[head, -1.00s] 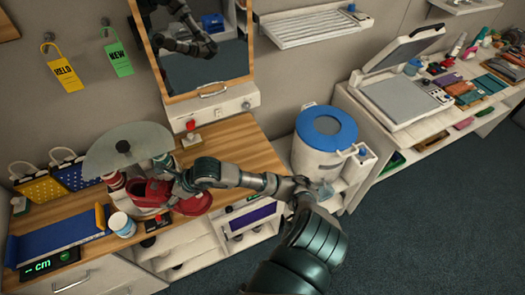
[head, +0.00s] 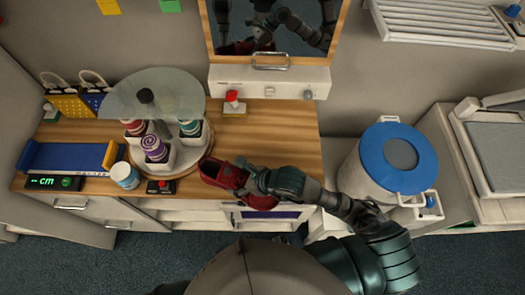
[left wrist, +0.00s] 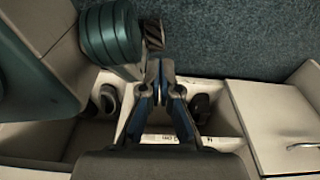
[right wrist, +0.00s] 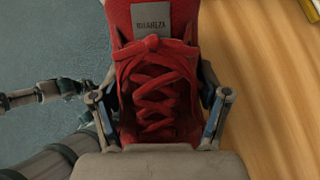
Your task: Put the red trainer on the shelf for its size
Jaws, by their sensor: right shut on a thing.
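The red trainer (head: 222,175) is at the counter's front edge, right of the round stand, in the head view. My right gripper (head: 250,182) is shut on it from the right. In the right wrist view the fingers straddle the laced red trainer (right wrist: 157,75), whose tongue has a grey label. I cannot tell whether it touches the counter. In the left wrist view my left gripper (left wrist: 166,78) is empty, its fingertips close together, in front of low shelf compartments (left wrist: 222,122) holding dark shoes (left wrist: 201,108). The shelf-edge labels are too small to read surely.
The stand (head: 196,157) holds several coloured pots under a clear disc. A blue measuring board (head: 65,157) with a "-- cm" display lies left. A white jar (head: 124,176) stands before the stand. A blue-lidded bin (head: 385,150) is right of the counter (head: 285,135).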

